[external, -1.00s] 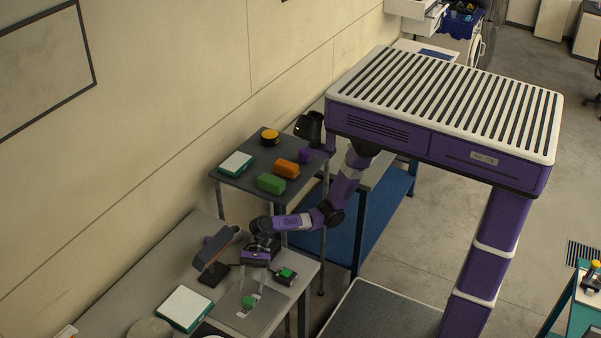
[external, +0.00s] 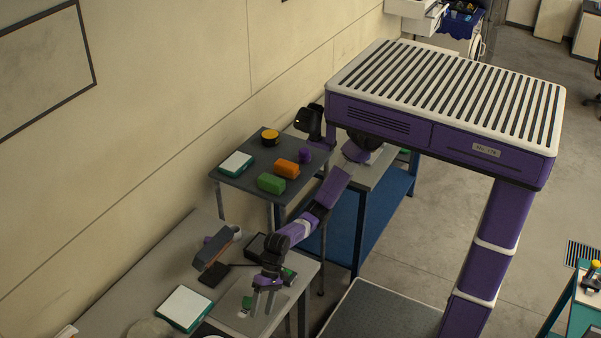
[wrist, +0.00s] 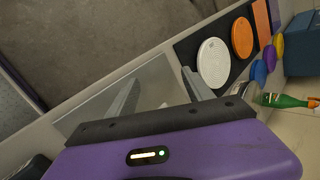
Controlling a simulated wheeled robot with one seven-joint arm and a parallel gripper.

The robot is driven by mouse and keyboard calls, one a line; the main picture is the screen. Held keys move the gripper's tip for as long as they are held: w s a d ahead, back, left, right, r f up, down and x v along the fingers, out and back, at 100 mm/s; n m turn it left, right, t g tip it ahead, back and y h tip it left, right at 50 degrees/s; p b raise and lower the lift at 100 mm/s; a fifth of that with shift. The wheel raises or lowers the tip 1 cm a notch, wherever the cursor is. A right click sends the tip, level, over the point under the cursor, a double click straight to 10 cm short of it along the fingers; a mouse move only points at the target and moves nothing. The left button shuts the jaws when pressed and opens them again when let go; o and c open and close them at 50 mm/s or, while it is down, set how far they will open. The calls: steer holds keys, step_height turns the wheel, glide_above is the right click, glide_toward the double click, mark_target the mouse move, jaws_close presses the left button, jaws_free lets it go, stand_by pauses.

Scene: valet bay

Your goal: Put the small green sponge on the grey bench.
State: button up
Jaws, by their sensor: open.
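A small green sponge (external: 246,301) lies on a pale grey mat (external: 233,317) on the long light grey bench (external: 118,292) in the external view. My gripper (external: 263,311) points down over the mat, just right of the sponge, with its fingers apart and nothing seen between them. In the wrist view my gripper (wrist: 160,90) also shows two spread fingers, with the mat behind them. The sponge cannot be made out there; the gripper body hides the lower part. A larger green block (external: 271,183) lies on the dark grey stand (external: 231,182).
The stand also bears an orange block (external: 286,169), a yellow-topped round tin (external: 270,136) and a teal-and-white box (external: 236,163). A scanner-like device (external: 213,247) and a white-topped box (external: 185,307) are near the gripper. The wrist view shows a white disc (wrist: 213,62) and orange disc (wrist: 241,38).

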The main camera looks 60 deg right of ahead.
steer(key=n+t, duration=0.1)
steer(key=t, duration=0.1)
steer(key=n+t+h, duration=0.1)
steer(key=n+t, duration=0.1)
steer(key=d+n+t+h, duration=0.1)
steer(key=n+t, duration=0.1)
steer(key=shift+w+r+b, duration=0.3)
steer(key=shift+w+b, duration=0.1)
steer(key=d+t, duration=0.1)
steer(key=w+d+n+t+h, duration=0.2)
steer(key=d, duration=0.1)
steer(key=shift+w+d+r, duration=0.1)
steer(key=shift+w, duration=0.4)
steer(key=shift+w+f, duration=0.55)
steer(key=shift+f, duration=0.2)
steer(key=x, duration=0.3)
steer(key=p+x, duration=0.1)
steer(key=x, duration=0.1)
steer(key=shift+w+a+f, duration=0.15)
steer(key=shift+a+f, duration=0.1)
steer(key=shift+a, duration=0.1)
steer(key=shift+c, duration=0.4)
